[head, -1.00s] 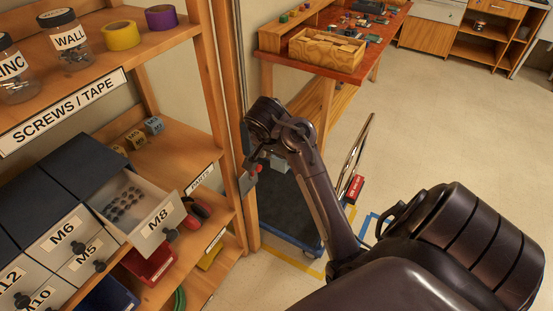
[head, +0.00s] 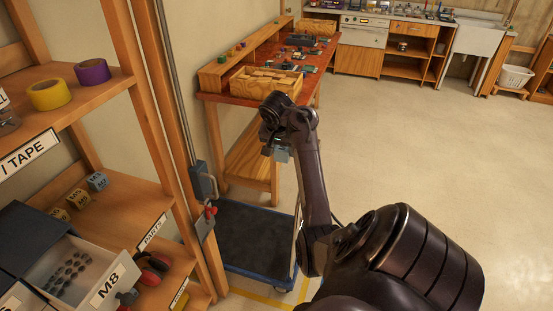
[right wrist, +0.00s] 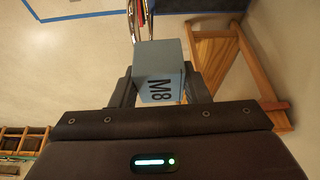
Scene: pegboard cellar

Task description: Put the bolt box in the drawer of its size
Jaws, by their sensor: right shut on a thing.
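My right gripper (head: 274,146) is shut on a blue-grey bolt box marked M8 (right wrist: 160,72), held in the air with its label toward the wrist camera. In the head view the box (head: 282,155) shows small below the wrist, in front of the red-topped bench. The open drawer labelled M8 (head: 108,284) is at the lower left of the head view, pulled out with several dark bolts inside. The gripper is well to the right of this drawer, apart from it. My left gripper is not in view.
Small labelled boxes (head: 97,181) stand on the wooden shelf, separated from my arm by an upright post (head: 150,140). A blue platform cart (head: 245,238) stands below the gripper. The bench (head: 222,97) holds a wooden tray (head: 240,82). Open floor lies to the right.

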